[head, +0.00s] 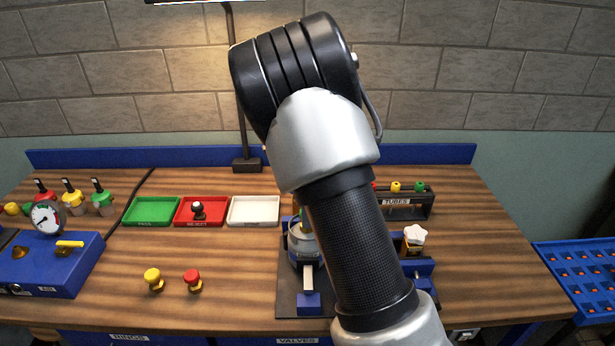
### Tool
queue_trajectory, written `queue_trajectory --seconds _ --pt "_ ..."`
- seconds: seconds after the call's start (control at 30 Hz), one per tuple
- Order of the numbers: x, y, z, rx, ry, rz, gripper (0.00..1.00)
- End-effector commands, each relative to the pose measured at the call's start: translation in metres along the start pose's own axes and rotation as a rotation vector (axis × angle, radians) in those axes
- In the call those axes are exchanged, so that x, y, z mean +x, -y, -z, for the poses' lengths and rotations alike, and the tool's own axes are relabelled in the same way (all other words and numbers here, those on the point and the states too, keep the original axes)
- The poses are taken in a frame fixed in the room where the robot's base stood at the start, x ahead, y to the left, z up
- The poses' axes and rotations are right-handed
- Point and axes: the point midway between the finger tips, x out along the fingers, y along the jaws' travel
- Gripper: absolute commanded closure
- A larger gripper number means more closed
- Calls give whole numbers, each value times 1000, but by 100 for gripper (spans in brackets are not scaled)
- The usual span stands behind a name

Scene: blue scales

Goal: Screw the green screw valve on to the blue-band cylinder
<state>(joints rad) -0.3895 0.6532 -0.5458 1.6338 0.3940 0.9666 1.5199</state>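My arm fills the middle of the head view, and my gripper is hidden behind it. A grey, rounded metal part (301,245), perhaps a cylinder in a holder, stands on a dark fixture plate (291,290) just left of my arm. A bit of yellow and green shows above it, but my arm covers most of it. I cannot make out a blue band on it. A green piece with a black handle (102,200) stands at the far left; I cannot tell whether it is the screw valve. Yellow (152,278) and red (193,279) knobs stand at the front.
Green (139,222), red (187,223) and white (253,222) trays lie at the back. A lamp post (236,120) rises behind them. A blue gauge box (50,268) is at left. A tube rack (420,206) and a white star-shaped knob (414,235) are right of my arm.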

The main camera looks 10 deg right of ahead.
Motion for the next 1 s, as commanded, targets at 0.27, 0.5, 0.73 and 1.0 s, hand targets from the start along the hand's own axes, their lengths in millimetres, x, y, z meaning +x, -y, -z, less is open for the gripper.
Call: queue_trajectory --seconds 0.27,0.5,0.73,1.0 --pt "-68 1 0 -1 2 6 47" --pt "-122 1 0 0 0 4 47" --pt "-151 0 0 0 0 2 50" --pt "-129 -15 -4 -183 -46 -15 59"
